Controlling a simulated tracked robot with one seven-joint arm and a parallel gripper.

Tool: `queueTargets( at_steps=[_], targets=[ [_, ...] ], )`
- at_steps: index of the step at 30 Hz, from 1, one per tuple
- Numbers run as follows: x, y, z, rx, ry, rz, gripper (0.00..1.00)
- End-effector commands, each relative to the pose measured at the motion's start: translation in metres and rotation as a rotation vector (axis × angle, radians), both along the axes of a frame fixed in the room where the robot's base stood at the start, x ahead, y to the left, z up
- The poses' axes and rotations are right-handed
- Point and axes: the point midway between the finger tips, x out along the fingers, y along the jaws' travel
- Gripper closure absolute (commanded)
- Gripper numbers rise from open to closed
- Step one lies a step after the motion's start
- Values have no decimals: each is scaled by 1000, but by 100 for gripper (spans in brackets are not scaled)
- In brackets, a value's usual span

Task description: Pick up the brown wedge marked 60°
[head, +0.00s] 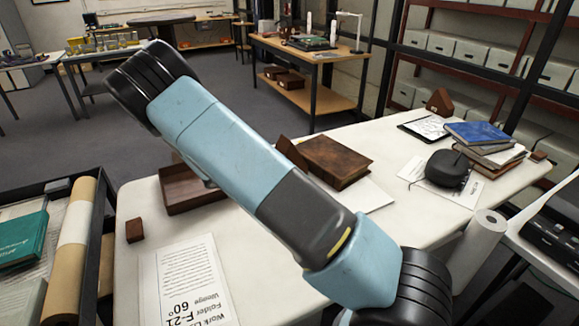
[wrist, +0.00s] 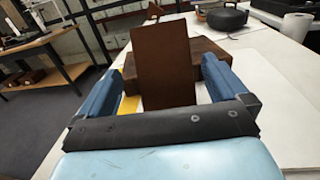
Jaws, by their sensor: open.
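A brown wedge (wrist: 165,65) stands upright in the wrist view, its broad sloping face toward the camera. In the head view, a brown wedge (head: 290,153) shows partly behind my arm, beside a dark brown book-like box (head: 338,162). No 60° mark is readable on it. My gripper (wrist: 162,72) is open, its blue fingers on either side of the wedge in the picture, with gaps at both sides. I cannot tell how far the wedge reaches between them. The brown box (wrist: 212,72) lies behind it. In the head view my arm hides my gripper.
A printed sheet (head: 185,285) reading "60°" lies at the front left, near a small brown block (head: 135,230) and an open brown tray (head: 188,192). Another brown wedge (head: 438,102), stacked books (head: 485,140) and a black rounded object (head: 450,168) are at right.

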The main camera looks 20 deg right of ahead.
Motion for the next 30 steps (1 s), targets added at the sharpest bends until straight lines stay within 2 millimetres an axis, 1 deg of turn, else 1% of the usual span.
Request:
queueTargets(
  at_steps=[2, 8, 11, 18, 21, 27, 28, 30],
  targets=[
    [2, -7, 0, 0, 1, -1, 0],
    [4, -15, -1, 0, 1, -1, 0],
    [6, -22, -2, -1, 1, -3, 0],
    [15, -53, -6, 0, 0, -3, 0],
    [18, -61, -5, 0, 0, -2, 0],
    [18, -62, -5, 1, 0, -1, 0],
    [18, -62, -5, 1, 0, -1, 1],
    [18, -62, -5, 1, 0, -1, 8]
  ],
)
